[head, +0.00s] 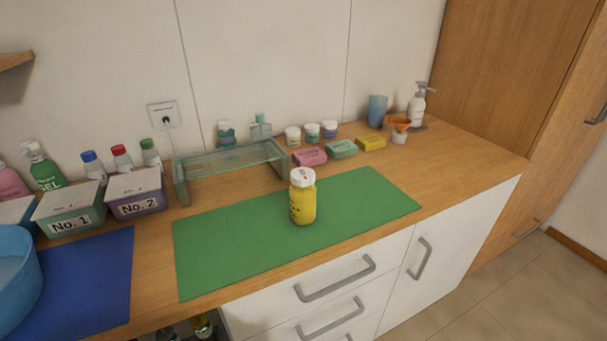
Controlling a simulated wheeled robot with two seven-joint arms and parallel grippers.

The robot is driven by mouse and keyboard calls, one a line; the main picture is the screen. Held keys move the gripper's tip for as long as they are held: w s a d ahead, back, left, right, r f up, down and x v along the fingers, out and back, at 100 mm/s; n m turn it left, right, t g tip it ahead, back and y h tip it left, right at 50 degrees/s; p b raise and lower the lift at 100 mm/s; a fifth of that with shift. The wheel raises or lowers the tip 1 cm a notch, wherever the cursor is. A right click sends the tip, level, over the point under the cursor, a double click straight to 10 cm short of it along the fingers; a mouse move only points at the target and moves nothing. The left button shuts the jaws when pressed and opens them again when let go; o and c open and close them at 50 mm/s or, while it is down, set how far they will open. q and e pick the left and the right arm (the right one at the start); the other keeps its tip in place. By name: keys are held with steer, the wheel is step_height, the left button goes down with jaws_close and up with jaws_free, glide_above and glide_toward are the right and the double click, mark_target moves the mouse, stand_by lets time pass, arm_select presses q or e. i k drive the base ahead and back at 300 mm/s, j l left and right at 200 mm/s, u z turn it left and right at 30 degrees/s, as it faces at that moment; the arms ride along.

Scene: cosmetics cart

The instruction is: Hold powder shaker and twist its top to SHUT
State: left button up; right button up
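The powder shaker (302,204) stands upright on the green mat (235,244), right of the mat's middle. It has a yellow body with small dark print and a white top (302,177) with a red mark on it. The top sits on the body; whether it is twisted open or shut is too small to tell. Neither of my grippers is in the head view, and nothing touches the shaker.
A glass-topped stand (230,158) is behind the mat. Pink (309,157), green and yellow boxes and small jars line the back. Bins No. 1 (70,211) and No. 2 (137,194), a blue mat (92,285) and blue basin (18,270) are left. The green mat around the shaker is clear.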

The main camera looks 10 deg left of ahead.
mark_target(302, 176)
steer(key=i+l+u, duration=0.15)
steer(key=l+u, duration=0.3)
steer(key=i+l+u, duration=0.1)
steer(key=l+u, duration=0.3)
steer(key=l, duration=0.2)
steer(key=l+u, duration=0.45)
steer(key=k+l+u, duration=0.15)
steer(key=l+u, duration=0.3)
steer(key=l, duration=0.2)
